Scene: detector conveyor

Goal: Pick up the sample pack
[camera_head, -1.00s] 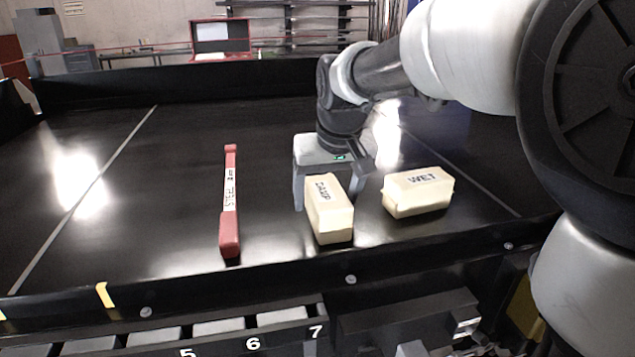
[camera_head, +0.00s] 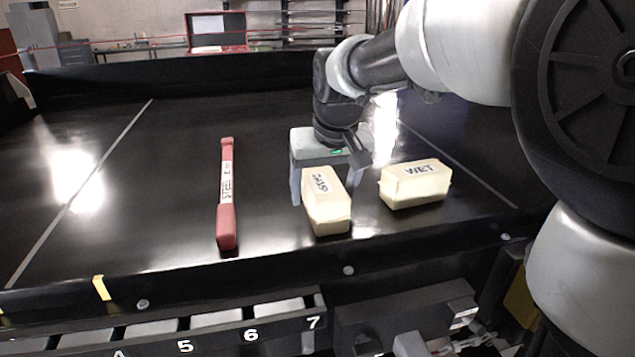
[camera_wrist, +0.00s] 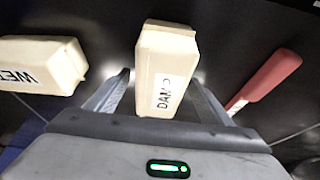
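A cream block labelled DAMP (camera_head: 328,212) lies on the black belt, and a similar block labelled WET (camera_head: 415,188) lies to its right. Neither label says "sample pack". My gripper (camera_head: 326,188) is low at the far end of the DAMP block. In the wrist view the gripper (camera_wrist: 162,88) is open, one finger on each side of the DAMP block (camera_wrist: 166,55), with a narrow gap on the left. Whether the right finger touches is unclear. The WET block (camera_wrist: 42,64) is outside the fingers at the left.
A red bar labelled STEEL (camera_head: 227,215) lies on the belt (camera_head: 130,190) to the left; it also shows in the wrist view (camera_wrist: 268,76). A raised black edge (camera_head: 250,277) runs along the front, with numbered slots below. The belt's left side is clear.

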